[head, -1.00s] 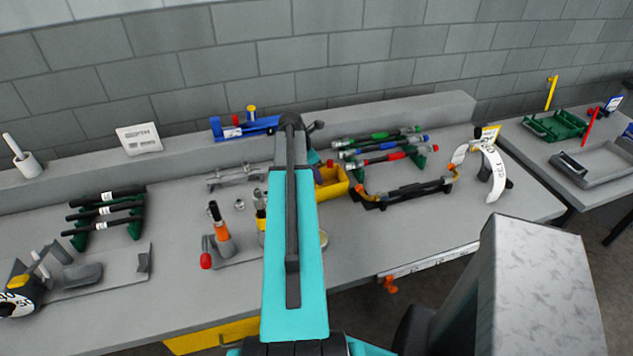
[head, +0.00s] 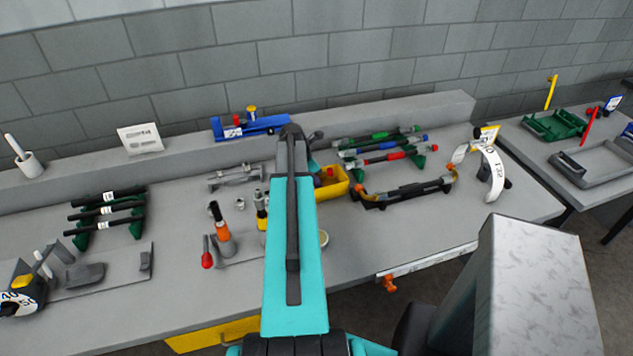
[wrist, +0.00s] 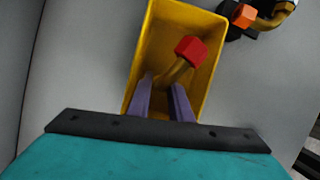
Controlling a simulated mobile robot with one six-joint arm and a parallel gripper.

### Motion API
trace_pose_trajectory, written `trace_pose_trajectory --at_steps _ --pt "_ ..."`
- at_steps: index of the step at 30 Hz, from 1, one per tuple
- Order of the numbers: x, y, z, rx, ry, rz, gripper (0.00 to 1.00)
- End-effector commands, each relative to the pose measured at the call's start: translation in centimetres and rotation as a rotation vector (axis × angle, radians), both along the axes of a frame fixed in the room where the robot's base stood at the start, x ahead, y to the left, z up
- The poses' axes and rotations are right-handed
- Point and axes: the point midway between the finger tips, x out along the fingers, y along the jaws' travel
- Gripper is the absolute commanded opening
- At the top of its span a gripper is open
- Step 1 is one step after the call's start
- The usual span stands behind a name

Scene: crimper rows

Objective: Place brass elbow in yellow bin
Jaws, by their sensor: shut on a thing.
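The brass elbow (wrist: 174,73) has a red end cap and shows between my gripper's two fingers (wrist: 165,86) in the wrist view. My gripper is shut on it. The elbow and fingertips are over or inside the mouth of the yellow bin (wrist: 207,77); I cannot tell whether the elbow touches the bin floor. In the head view, the yellow bin (head: 342,187) stands on the bench, partly hidden behind my arm. The red cap (head: 330,172) shows at the bin's opening. My gripper itself is hidden there.
A black rack (head: 405,191) holding a part with brass ends lies right of the bin. A hose rack (head: 385,150) stands behind it. An orange-handled tool (head: 222,235) stands left of my arm. A blue fixture (head: 250,127) sits on the back ledge.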

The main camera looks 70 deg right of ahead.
Motion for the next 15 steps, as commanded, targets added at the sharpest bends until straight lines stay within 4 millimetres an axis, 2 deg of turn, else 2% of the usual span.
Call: trace_pose_trajectory --at_steps 4,5,6,15 --pt "-0.01 -0.01 -0.26 0.0 0.0 0.0 0.0" --pt "-0.01 0.0 -0.29 0.0 0.0 0.0 0.2" --pt "-0.01 -0.01 -0.25 0.0 0.0 0.0 0.26" --pt "-0.02 -0.01 -0.25 0.0 0.0 0.0 0.26"
